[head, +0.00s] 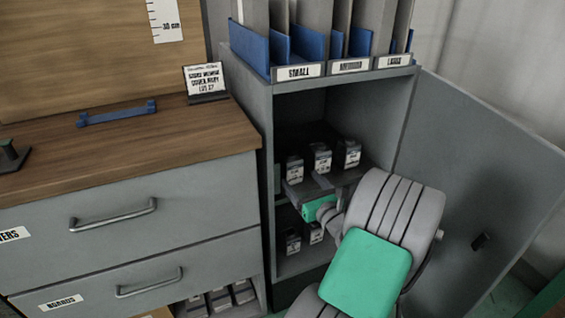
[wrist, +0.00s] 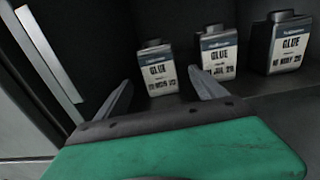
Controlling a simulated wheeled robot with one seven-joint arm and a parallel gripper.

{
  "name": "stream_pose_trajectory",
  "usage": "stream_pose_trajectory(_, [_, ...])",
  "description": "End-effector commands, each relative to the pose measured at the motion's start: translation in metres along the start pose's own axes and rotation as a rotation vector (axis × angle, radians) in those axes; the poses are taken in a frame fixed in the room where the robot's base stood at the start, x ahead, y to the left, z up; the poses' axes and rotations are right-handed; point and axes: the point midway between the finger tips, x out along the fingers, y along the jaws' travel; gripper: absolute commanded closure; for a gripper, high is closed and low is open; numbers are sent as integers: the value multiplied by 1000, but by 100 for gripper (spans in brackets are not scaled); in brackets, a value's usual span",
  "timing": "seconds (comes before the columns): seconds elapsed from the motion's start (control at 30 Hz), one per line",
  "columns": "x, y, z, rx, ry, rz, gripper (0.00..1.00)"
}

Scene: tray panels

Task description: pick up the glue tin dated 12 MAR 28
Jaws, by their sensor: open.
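Three glue tins stand upright in a row inside the open cabinet: a left tin (head: 294,169), a middle tin (head: 321,158) and a right tin (head: 349,153). In the wrist view they are the left tin (wrist: 158,72), middle tin (wrist: 214,54) and right tin (wrist: 287,46). The middle label seems to read JUL 28; the left and right dates are not clear, and I cannot make out 12 MAR 28. My gripper (wrist: 162,82) is open and empty, its fingers pointing towards the left tin, with the right finger in front of the gap beside the middle tin.
More tins (head: 292,242) stand on the lower shelf, partly hidden by my arm. The cabinet door (head: 480,180) hangs open on the right. A pale upright strip (wrist: 50,55) is close on the left in the wrist view. A wooden-topped drawer unit (head: 120,150) adjoins the cabinet.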

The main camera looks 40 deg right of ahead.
Motion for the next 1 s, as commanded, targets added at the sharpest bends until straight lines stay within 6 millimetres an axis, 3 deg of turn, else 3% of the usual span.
stream_pose_trajectory(0.5, [72,-5,-1,-3,0,-12,20])
stream_pose_trajectory(0.73, [74,-4,0,-2,1,-12,20])
stream_pose_trajectory(1.0, [74,-4,0,-2,1,-11,42])
